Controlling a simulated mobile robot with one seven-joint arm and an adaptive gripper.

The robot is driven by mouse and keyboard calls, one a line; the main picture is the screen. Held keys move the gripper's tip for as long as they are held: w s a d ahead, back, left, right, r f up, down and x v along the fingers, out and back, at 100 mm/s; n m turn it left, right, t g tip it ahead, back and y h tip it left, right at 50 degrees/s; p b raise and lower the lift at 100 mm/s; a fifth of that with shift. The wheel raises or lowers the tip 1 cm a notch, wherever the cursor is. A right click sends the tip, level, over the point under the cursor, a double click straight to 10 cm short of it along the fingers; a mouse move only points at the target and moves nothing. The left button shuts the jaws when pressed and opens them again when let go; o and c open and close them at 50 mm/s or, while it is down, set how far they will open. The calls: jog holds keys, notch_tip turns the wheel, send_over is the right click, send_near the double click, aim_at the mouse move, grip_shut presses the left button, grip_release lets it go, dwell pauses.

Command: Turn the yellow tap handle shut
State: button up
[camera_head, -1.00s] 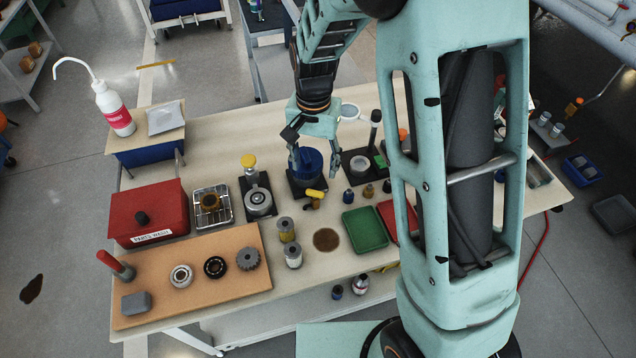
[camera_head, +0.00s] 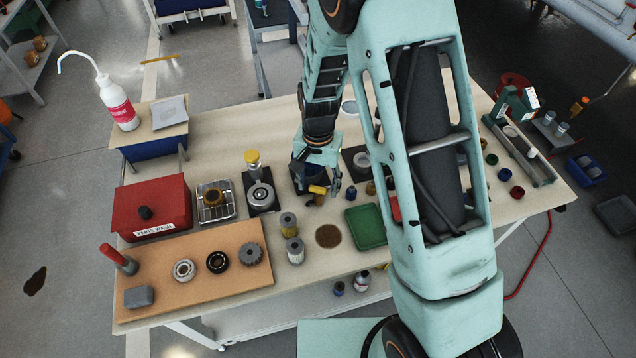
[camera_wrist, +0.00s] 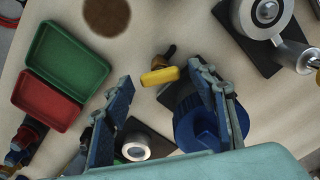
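The yellow tap handle (camera_head: 318,189) is a short bar on a brown tap at the front of a blue container (camera_head: 298,171) on the bench. In the wrist view the handle (camera_wrist: 160,76) lies nearly level between my fingertips, with the blue container (camera_wrist: 196,122) behind it, partly covered by my right-hand finger. My gripper (camera_head: 321,181) is above the tap, pointing down. In the wrist view my gripper (camera_wrist: 160,77) is open, with a gap on each side of the handle. I cannot tell how far above the handle the fingertips are.
A green tray (camera_head: 366,227) and a red tray (camera_wrist: 46,103) lie beside the tap. A black-based stand with a yellow knob (camera_head: 252,158) is to the left. Two small cylinders (camera_head: 289,225) stand in front. Bare bench surrounds a brown round patch (camera_head: 328,236).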

aim_at(318, 188)
jog(key=c, duration=1)
jog(key=shift+n, duration=0.3)
jog(key=n+b, duration=0.1)
jog(key=n, duration=0.1)
jog(key=shift+n+b, duration=0.3)
jog(key=shift+b, duration=0.05)
jog(key=shift+n+b, duration=0.5)
jog(key=shift+n, duration=1.1)
jog(key=o, duration=1.2)
notch_tip(318, 188, up, 12)
jog(key=shift+r, duration=0.1)
